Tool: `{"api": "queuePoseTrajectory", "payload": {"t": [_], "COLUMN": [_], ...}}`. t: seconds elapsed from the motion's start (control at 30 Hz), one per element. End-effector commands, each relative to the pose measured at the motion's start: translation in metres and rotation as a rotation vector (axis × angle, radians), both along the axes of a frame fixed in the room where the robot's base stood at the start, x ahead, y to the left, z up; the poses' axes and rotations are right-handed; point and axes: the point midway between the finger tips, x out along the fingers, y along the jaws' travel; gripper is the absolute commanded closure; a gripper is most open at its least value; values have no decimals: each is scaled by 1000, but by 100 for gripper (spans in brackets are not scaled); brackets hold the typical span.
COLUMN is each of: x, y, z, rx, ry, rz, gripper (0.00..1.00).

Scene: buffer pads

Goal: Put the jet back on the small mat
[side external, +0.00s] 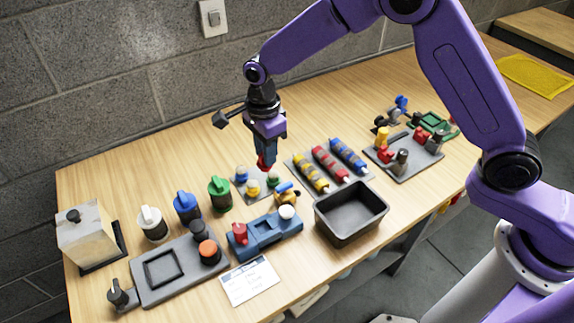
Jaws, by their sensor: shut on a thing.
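My gripper (265,150) points down above the middle of the table, shut on a small red thing (264,163) that looks like the jet. Most of the red thing is hidden between the jaws. It is above the back right part of a small grey mat (237,187); I cannot tell the exact gap. On this mat stand small pieces with coloured parts: a blue one (241,174), a yellow one (252,188) and a green one (273,179).
A grey pad with yellow, red and blue rollers (331,163) lies close on the right. A black bin (350,213) and a blue block (262,236) stand in front. Coloured canisters (187,207) stand left. A fittings tray (405,154) is farther right.

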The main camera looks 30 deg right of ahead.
Motion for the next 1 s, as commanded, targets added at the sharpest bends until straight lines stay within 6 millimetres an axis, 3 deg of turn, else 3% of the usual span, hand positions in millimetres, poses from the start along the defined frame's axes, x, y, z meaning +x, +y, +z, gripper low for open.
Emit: {"api": "queuePoseTrajectory", "payload": {"t": [0.03,0.2,0.4,0.67,1.0], "x": [16,58,89,100,100], "y": [-4,-18,-35,-42,-42], "z": [-7,-24,-38,-47,-76], "rx": [0,0,0,0,0], "ry": [1,1,0,0,0], "rz": [-14,-46,-70,-78,-78], "gripper": [100,100,100,100,100]}}
